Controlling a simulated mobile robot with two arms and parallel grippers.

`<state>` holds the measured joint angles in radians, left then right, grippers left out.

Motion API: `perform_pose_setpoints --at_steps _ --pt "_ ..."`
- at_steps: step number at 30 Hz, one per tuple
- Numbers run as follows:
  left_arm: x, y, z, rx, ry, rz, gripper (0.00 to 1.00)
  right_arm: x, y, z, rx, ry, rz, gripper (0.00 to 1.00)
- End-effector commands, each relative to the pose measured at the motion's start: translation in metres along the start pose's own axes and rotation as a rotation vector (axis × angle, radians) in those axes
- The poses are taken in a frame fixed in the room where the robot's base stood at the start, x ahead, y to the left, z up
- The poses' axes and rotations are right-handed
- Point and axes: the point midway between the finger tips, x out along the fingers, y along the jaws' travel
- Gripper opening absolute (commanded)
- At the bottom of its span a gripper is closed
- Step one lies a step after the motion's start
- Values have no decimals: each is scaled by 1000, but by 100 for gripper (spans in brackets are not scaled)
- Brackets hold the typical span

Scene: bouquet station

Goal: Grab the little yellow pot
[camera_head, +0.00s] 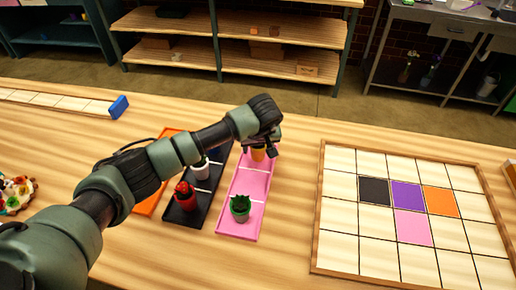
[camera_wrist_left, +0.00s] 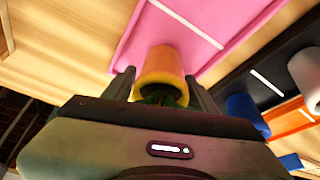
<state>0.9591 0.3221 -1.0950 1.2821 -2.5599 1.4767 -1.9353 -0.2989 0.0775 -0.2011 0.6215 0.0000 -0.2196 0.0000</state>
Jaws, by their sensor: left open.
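The little yellow pot (camera_wrist_left: 160,68) holds a green plant and stands on the far part of the pink tray (camera_head: 236,222). In the head view only a sliver of the pot (camera_head: 258,154) shows below my left gripper (camera_head: 262,147). In the left wrist view, the fingers of my left gripper (camera_wrist_left: 160,84) are open on either side of the pot, with a gap beside it. The pot looks upright. My right gripper is not in view.
A green pot with a plant (camera_head: 240,207) stands on the near part of the pink tray. The black tray (camera_head: 208,210) beside it holds a red pot (camera_head: 186,197) and a white pot (camera_head: 200,169). A wooden grid board (camera_head: 335,222) lies to the right.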

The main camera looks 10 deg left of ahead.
Motion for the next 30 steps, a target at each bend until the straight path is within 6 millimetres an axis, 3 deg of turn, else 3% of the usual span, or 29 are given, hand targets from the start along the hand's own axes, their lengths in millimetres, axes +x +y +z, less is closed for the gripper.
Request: perform_pose_setpoints --at_steps 4,10,23,30 --pt "0 0 0 0 0 0 57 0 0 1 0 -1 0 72" --pt "0 0 0 0 0 0 2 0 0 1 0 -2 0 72" --pt "-7 0 -4 -1 4 1 0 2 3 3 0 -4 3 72" --pt "-40 1 -19 -1 9 3 0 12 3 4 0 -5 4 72"
